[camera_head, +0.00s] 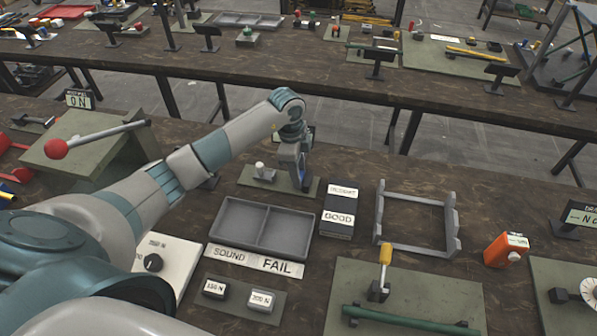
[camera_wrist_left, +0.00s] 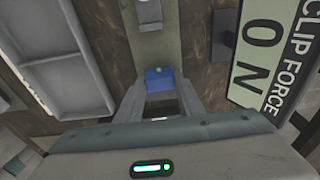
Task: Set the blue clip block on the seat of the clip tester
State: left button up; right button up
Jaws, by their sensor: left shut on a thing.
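The blue clip block (camera_wrist_left: 160,76) shows between my left gripper's fingertips in the left wrist view. My left gripper (camera_wrist_left: 161,88) is shut on it. In the head view my left gripper (camera_head: 301,184) hangs over the right part of the clip tester's green base plate (camera_head: 240,181). A pale upright piece (camera_head: 260,169) stands on the plate to the gripper's left. In the wrist view a grey fitting (camera_wrist_left: 149,14) sits on the plate beyond the block. I cannot tell whether the block touches the plate. The clip force display (camera_wrist_left: 258,50) reads 0 N.
A two-part grey tray (camera_head: 262,227) labelled SOUND and FAIL lies in front of the tester. A dark box marked GOOD (camera_head: 338,218) and a grey frame (camera_head: 418,250) stand to the right. A press with a red-knobbed lever (camera_head: 95,150) is at left.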

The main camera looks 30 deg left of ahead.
pick_arm(q)
jog(key=shift+f, duration=0.15)
jog(key=o, duration=1)
jog(key=shift+o, duration=0.5)
jog(key=shift+r, duration=0.25)
jog(key=shift+a+r+b, duration=0.1)
jog(key=shift+r+b, duration=0.2)
jog(key=shift+r, duration=0.2)
notch_tip(320, 180, up, 11)
jog(key=a+b, duration=0.1)
jog(key=b, duration=0.2)
jog(key=shift+s+b, duration=0.15)
jog(key=shift+b, duration=0.2)
